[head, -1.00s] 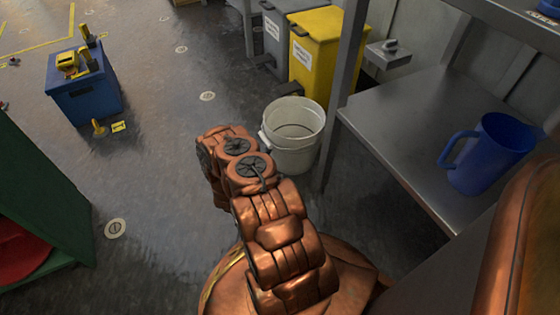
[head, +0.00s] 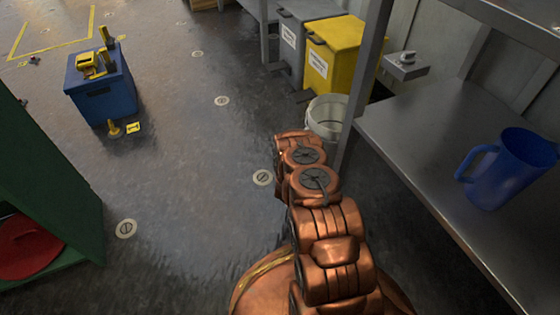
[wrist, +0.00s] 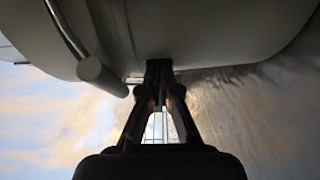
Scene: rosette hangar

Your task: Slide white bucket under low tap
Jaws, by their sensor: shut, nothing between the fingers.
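The white bucket (head: 326,112) stands upright on the floor in front of the yellow bin, partly hidden by my arm and the bench leg. In the wrist view a large pale curved surface, apparently the bucket (wrist: 225,35), fills the top, with a cylindrical handle grip hanging at the left. My gripper (wrist: 160,75) is shut and empty, its fingertips at or very near the bucket's lower edge; contact is unclear. It is hidden behind my arm in the head view. A small grey fitting with a knob (head: 405,62), possibly the low tap, sits right of the yellow bin.
The yellow bin (head: 335,52) and a grey bin (head: 293,45) stand behind the bucket. A metal bench (head: 430,150) with a blue jug (head: 508,170) is at right. A blue box (head: 100,90) stands at left beside a green cabinet (head: 45,185). The middle floor is open.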

